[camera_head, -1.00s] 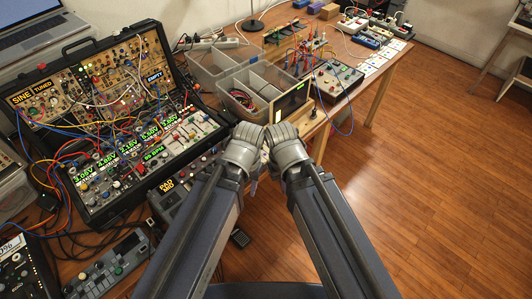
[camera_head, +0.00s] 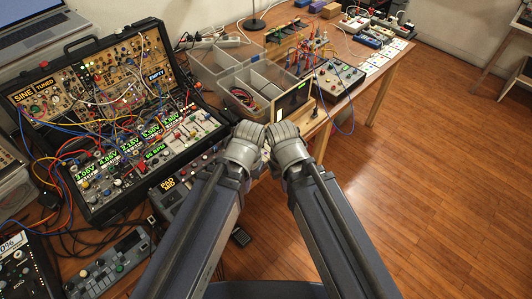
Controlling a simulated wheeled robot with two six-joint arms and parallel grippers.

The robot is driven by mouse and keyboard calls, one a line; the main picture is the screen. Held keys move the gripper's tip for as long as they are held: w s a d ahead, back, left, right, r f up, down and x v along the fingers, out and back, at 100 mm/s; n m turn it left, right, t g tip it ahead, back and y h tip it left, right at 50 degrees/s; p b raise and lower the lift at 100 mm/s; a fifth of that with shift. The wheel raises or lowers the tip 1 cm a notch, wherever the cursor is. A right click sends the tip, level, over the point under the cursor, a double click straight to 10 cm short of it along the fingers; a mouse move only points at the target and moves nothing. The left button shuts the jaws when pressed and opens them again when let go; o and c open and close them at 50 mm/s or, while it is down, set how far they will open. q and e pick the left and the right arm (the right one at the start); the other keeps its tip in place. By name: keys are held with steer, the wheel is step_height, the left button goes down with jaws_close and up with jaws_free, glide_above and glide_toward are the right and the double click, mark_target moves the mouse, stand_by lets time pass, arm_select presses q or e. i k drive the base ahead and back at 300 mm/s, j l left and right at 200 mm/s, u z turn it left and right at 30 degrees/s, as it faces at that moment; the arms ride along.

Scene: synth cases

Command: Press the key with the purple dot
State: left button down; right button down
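No key with a purple dot can be made out in the head view; the keys and buttons are too small. My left gripper (camera_head: 249,133) and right gripper (camera_head: 283,132) are side by side in the middle, close together, in front of the screen box. Their fingertips point away from me and I cannot see whether they are open; no held object shows.
An open black synth case (camera_head: 120,205) with tangled patch cables fills the left. Clear plastic bins (camera_head: 232,72) and a small dark screen (camera_head: 292,100) stand beyond my grippers. A grey knob box (camera_head: 338,78) sits on the bench to the right. The wooden floor (camera_head: 430,190) at right is clear.

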mark_target(265, 153)
steer(key=l+u, duration=0.25)
steer(key=l, duration=0.15)
steer(key=k+l+u, duration=0.2)
steer(key=l, duration=0.2)
steer(key=l+u, duration=0.25)
steer(key=l, duration=0.15)
steer(key=k+l+u, duration=0.2)
steer(key=l, duration=0.15)
steer(key=i, duration=0.1)
